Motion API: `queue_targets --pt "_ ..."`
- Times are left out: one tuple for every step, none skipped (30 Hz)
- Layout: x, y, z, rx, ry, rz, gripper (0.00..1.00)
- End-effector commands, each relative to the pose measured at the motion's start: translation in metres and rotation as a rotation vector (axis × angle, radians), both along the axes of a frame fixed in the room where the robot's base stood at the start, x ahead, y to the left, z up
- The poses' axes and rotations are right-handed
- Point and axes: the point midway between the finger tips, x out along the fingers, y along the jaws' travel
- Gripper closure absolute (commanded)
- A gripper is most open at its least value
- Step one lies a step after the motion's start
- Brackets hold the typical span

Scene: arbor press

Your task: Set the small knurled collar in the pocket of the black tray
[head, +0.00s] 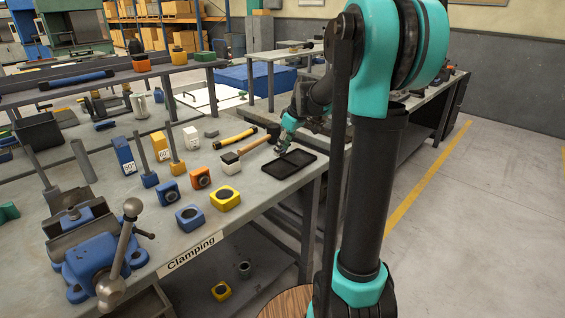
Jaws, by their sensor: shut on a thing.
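The black tray (291,172) lies flat near the right end of the grey Clamping bench, with shallow recesses in its top. My gripper (280,152) is low over the bench at the tray's far left edge. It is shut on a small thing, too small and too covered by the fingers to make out. I cannot pick out the small knurled collar anywhere else on the bench. Whether the held thing touches the tray cannot be told from this view.
A wooden-handled hammer (247,146) and a yellow-black tool (236,138) lie left of my gripper. Yellow (225,199), orange (201,178) and blue (190,217) blocks stand left of the tray. A blue vise (92,262) is at the front left. Bench around the tray's front is clear.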

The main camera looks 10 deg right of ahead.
Motion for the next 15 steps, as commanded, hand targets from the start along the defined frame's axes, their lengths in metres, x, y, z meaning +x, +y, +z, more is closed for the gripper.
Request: queue_targets --pt "0.000 0.000 -0.009 0.000 0.000 0.000 0.99" --pt "0.000 0.000 -0.012 0.000 0.000 0.000 0.99" --pt "0.000 0.000 -0.017 0.000 0.000 0.000 0.99" --pt "0.000 0.000 -0.019 0.000 0.000 0.000 0.99" --pt "0.000 0.000 -0.021 0.000 0.000 0.000 0.99" --pt "0.000 0.000 -0.023 0.000 0.000 0.000 0.99" --pt "0.000 0.000 -0.025 0.000 0.000 0.000 0.99" --pt "0.000 0.000 -0.028 0.000 0.000 0.000 0.99" --pt "0.000 0.000 -0.032 0.000 0.000 0.000 0.99" --pt "0.000 0.000 -0.036 0.000 0.000 0.000 0.99" --pt "0.000 0.000 -0.041 0.000 0.000 0.000 0.99" --pt "0.001 0.000 -0.047 0.000 0.000 0.000 0.99" --pt "0.001 0.000 -0.051 0.000 0.000 0.000 0.99" --pt "0.000 0.000 -0.054 0.000 0.000 0.000 0.99" --pt "0.000 0.000 -0.058 0.000 0.000 0.000 0.99"
